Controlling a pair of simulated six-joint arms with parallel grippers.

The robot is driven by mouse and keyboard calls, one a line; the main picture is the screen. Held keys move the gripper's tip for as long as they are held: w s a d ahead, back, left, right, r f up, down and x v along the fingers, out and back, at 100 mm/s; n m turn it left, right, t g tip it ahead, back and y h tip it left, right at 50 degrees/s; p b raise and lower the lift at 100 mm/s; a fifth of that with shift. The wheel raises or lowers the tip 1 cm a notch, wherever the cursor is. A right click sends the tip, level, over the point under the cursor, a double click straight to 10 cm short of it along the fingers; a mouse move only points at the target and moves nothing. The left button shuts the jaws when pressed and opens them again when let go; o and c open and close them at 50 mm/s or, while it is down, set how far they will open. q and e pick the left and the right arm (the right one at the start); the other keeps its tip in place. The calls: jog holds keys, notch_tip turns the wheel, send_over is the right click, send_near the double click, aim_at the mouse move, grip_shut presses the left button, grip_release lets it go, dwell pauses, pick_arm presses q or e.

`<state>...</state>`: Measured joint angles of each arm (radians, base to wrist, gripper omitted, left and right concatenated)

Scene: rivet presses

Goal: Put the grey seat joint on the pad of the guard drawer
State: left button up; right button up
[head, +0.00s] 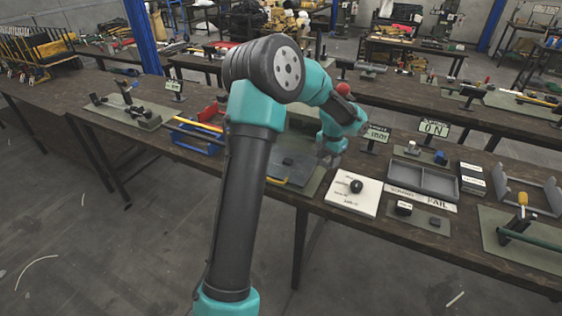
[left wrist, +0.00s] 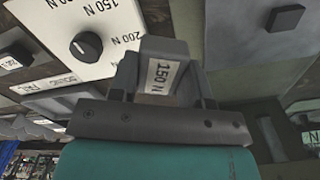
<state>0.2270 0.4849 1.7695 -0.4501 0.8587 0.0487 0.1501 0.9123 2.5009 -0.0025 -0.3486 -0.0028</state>
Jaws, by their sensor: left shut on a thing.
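A dark square pad (left wrist: 285,18) lies on a light grey plate at the upper right of the left wrist view, apart from the held block. My right gripper is not in view.
A white dial board (head: 352,195) with a black knob stands close right of the gripper. Beyond it are a grey divided tray (head: 420,182) and a FAIL strip (head: 436,203). A blue tray (head: 198,138) lies left of my arm. Small signs (head: 433,128) stand behind.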

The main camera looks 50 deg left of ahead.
pick_arm(q)
jog(key=s+a+r+n, duration=0.2)
jog(key=a, duration=0.6)
jog(key=s+a+r+n, duration=0.2)
jog(key=a+n, duration=0.1)
jog(key=a, duration=0.5)
jog(key=shift+s+a, duration=0.15)
jog(key=shift+s, duration=0.1)
send_over(288, 161)
jog(key=shift+w+a+f, duration=0.1)
jog(key=shift+a+f, duration=0.05)
jog(key=shift+f, duration=2.9)
jog(key=shift+f, duration=1.9)
jog(key=shift+f, duration=0.1)
jog(key=o, duration=0.9)
